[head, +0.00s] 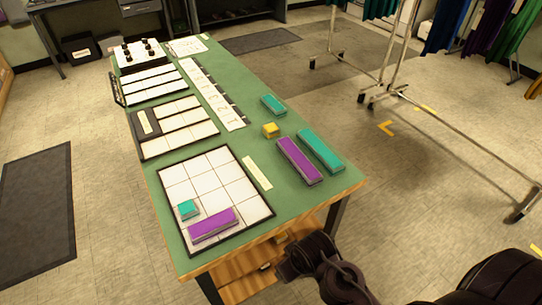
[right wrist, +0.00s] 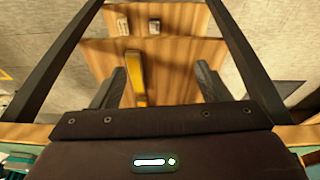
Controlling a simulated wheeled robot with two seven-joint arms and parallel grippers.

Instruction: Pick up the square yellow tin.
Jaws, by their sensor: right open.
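The square yellow tin (head: 271,130) is a small block on the green table top, right of the long white strip and behind the purple long tin (head: 299,160). Nothing touches it. My right gripper (head: 287,270) is low at the table's front end, well apart from the yellow tin. In the right wrist view its two fingers (right wrist: 162,75) are spread with nothing held between them. That view looks down on a wooden shelf with a long yellow object (right wrist: 135,75) on it; the square tin is not recognisable there. My left gripper is not in view.
Teal tins lie near the yellow tin: a long one (head: 321,150) and a shorter one (head: 273,105). A framed white grid (head: 225,163) holds a small teal tin (head: 188,209) and a purple tin (head: 213,225). A clothes rail (head: 450,140) stands right of the table.

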